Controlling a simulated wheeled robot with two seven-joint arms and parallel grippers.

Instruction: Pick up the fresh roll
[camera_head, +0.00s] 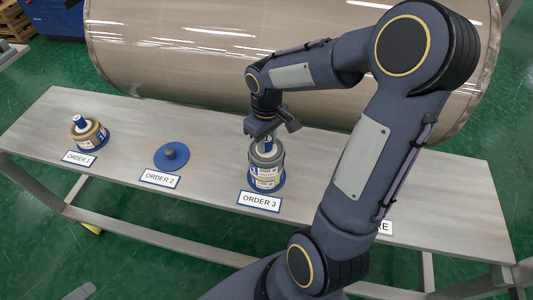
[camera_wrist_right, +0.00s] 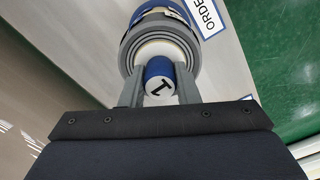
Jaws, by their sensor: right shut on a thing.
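A wrapped roll (camera_head: 267,172) in grey, cream and blue stands upright behind the ORDER 3 sign (camera_head: 260,200). In the wrist view the same roll (camera_wrist_right: 140,45) shows grey rings around a cream core, with a blue and white peg (camera_wrist_right: 160,72) marked 1 at its centre. My right gripper (camera_head: 266,140) is over the roll's top. Its two fingers close on either side of the peg, and the palm is close above it. The lower side of the roll is hidden in the wrist view. My left gripper is not in view.
Another roll (camera_head: 89,134) with a blue and white peg stands at ORDER 1. A blue disc with a dark knob (camera_head: 171,157) sits at ORDER 2. A large wrapped cylinder (camera_head: 180,50) lies behind the grey bench (camera_head: 215,185). My right arm hides part of the bench's right side.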

